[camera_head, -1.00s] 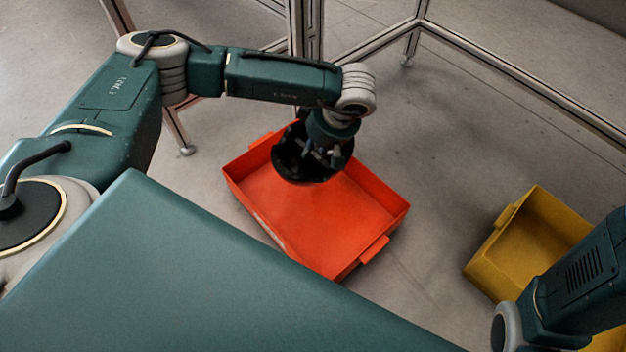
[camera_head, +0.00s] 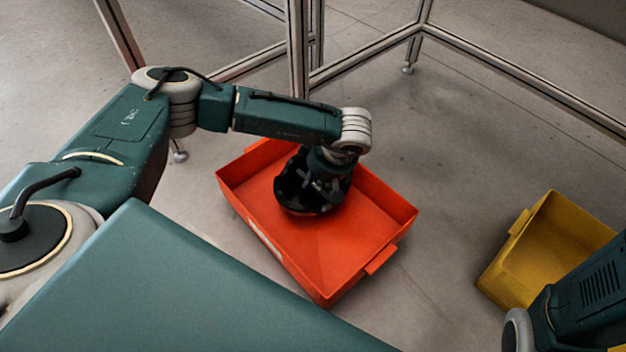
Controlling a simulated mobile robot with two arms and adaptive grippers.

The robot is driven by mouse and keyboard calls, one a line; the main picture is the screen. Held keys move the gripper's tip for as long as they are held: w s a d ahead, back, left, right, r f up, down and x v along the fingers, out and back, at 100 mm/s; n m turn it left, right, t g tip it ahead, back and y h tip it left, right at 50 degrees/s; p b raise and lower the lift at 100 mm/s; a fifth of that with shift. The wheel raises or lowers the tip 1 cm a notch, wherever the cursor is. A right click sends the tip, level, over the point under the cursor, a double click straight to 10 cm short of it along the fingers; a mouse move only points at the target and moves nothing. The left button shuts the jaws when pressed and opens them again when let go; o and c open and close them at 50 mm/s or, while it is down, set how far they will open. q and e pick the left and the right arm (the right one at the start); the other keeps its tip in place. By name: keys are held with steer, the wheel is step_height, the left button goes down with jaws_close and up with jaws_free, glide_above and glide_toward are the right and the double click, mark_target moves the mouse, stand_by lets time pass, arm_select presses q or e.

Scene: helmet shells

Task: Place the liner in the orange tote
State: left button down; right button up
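The liner (camera_head: 289,198) is a black, bowl-shaped shell with its hollow side up. My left gripper (camera_head: 325,186) reaches down into it from above and appears shut on it; the fingers are dark against the liner and hard to make out. I cannot tell whether the liner touches the tote's bottom. My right gripper is out of view; only a link of my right arm shows at the lower right.
A yellow tote (camera_head: 506,278) stands on the floor at the right, partly behind my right arm. A metal frame (camera_head: 298,50) with posts and rails stands behind the orange tote. Bare floor lies between the two totes.

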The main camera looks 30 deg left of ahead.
arm_select(q)
steer(key=shift+f, duration=0.1)
steer(key=c, duration=1.6)
jaws_free()
steer(key=p+v, duration=0.6)
steer(key=v, duration=0.4)
steer(key=shift+a, duration=0.1)
steer(key=shift+p+v, duration=0.55)
steer(key=shift+v, duration=0.6)
